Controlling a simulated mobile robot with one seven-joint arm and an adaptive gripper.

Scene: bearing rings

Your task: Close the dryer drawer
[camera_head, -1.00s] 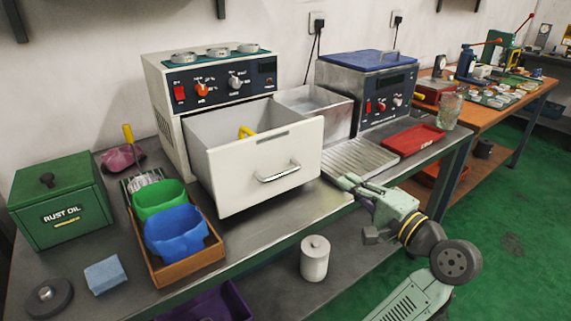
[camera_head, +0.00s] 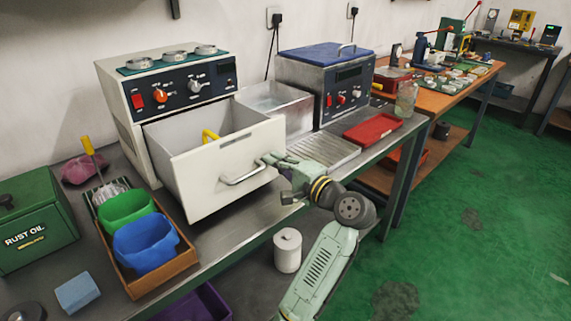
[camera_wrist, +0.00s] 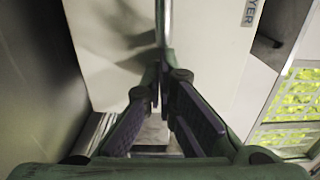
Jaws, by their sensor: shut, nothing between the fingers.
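The white dryer (camera_head: 140,130) stands on the metal bench with its drawer (camera_head: 215,185) pulled out. A bar handle (camera_head: 238,179) crosses the drawer front, and a yellow-handled item (camera_head: 209,136) shows inside. My gripper (camera_head: 268,160) is shut and empty at the right part of the drawer front, near the handle's right end. In the wrist view the fingertips (camera_wrist: 163,78) point at the pale drawer front (camera_wrist: 110,50), with the metal handle bar (camera_wrist: 164,20) just beyond them. I cannot tell if they touch.
A ribbed metal tray (camera_head: 325,150) and a red tray (camera_head: 373,128) lie right of the drawer. A steel bath (camera_head: 325,85) with a blue lid stands behind. A brown box (camera_head: 155,275) with green and blue bins sits left. A white roll (camera_head: 288,250) stands below.

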